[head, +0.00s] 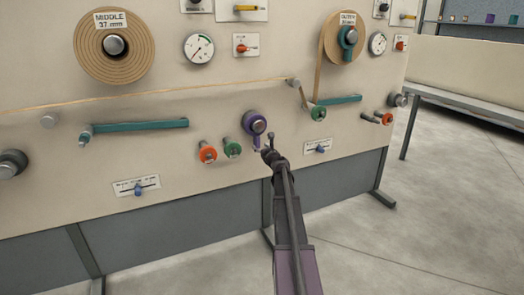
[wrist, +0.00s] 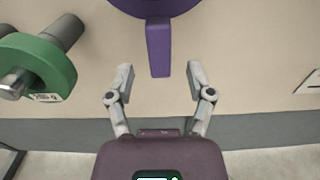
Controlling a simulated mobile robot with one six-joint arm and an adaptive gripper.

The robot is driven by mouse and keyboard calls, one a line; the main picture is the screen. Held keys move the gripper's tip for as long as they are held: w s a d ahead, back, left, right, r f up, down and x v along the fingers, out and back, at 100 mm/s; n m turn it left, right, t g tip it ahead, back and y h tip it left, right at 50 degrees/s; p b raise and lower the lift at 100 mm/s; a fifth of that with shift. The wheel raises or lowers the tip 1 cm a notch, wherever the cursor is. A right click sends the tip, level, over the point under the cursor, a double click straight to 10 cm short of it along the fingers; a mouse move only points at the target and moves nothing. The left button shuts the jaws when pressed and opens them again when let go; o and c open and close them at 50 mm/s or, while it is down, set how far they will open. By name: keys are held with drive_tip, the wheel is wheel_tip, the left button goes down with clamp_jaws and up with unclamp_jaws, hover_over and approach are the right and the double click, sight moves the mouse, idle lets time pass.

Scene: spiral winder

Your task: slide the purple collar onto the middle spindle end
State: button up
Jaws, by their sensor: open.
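The purple collar (head: 249,117) is a ring with a tab hanging down, set around a grey round-ended metal post on the machine's front panel. The wrist view shows the lower part of its ring (wrist: 158,7) and its tab (wrist: 159,50); the rest is cut off. My gripper (wrist: 160,80) is open and empty, its fingertips spread on either side of the tab's lower end, apart from it. In the head view my gripper (head: 268,146) is just below and right of the collar.
A green collar (head: 232,149) and an orange collar (head: 207,156) sit on posts left of the purple one. A slider plate (head: 318,148) is to the right. A teal bar (head: 140,131) and a strip (head: 160,96) cross the panel. The floor in front is clear.

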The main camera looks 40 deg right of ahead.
sight(258, 143)
drive_tip(key=shift+x, duration=1.9)
clamp_jaws()
drive_tip(key=c, duration=0.7)
unclamp_jaws()
drive_tip(key=shift+c, duration=0.2)
clamp_jaws()
drive_tip(key=shift+r+p, duration=0.3)
drive_tip(key=shift+r, duration=0.05)
